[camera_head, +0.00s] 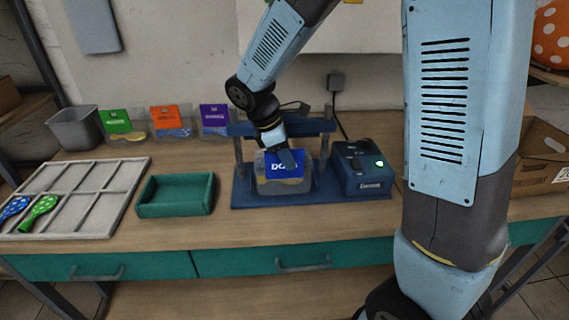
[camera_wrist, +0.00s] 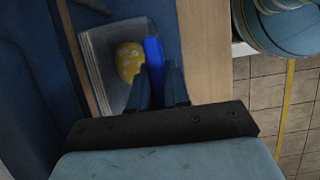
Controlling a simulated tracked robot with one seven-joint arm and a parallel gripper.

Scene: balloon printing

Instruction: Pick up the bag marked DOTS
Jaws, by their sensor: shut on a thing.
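The DOTS bag (camera_head: 284,182) is a clear bag with a blue label, standing at the front of the blue press (camera_head: 243,190). In the head view the label reads "DO" and the rest is hidden by my gripper (camera_head: 289,160). In the wrist view my gripper (camera_wrist: 158,85) is shut on the upper edge of the bag, at its blue label (camera_wrist: 154,52). A yellow spotted content (camera_wrist: 129,62) shows through the clear part. I cannot tell whether the bag is lifted off the press base.
Bags with green (camera_head: 116,121), orange (camera_head: 165,118) and purple (camera_head: 214,115) labels stand along the wall beside a grey bin (camera_head: 76,132). A teal tray (camera_head: 176,210) and a divided tray (camera_head: 92,190) with balloons lie left. A control box (camera_head: 362,180) stands right.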

